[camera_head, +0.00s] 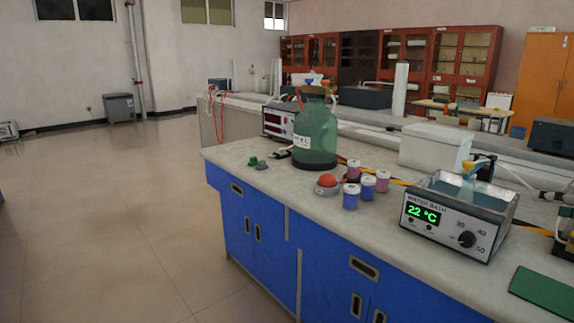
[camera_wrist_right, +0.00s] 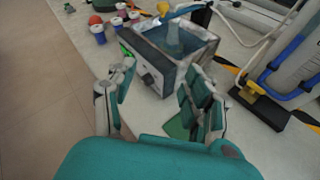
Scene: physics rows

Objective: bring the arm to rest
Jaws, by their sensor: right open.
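My right gripper (camera_wrist_right: 158,100) shows in the right wrist view. Its two teal-padded fingers are spread apart, with nothing between them. It is above the bench near the front of a water bath (camera_wrist_right: 150,66), apart from it as far as I can tell. In the head view the water bath (camera_head: 445,228) reads 22 °C, and a clear flask (camera_head: 468,182) stands in it. I cannot make out the right gripper in the head view. My left gripper is in neither view.
The grey-topped bench (camera_head: 330,225) holds a large green bottle (camera_head: 316,135), a red-topped item (camera_head: 327,182), several small jars (camera_head: 368,187), a white box (camera_head: 435,147) and a green mat (camera_head: 543,292). Cabled apparatus (camera_wrist_right: 285,75) stands right of the gripper.

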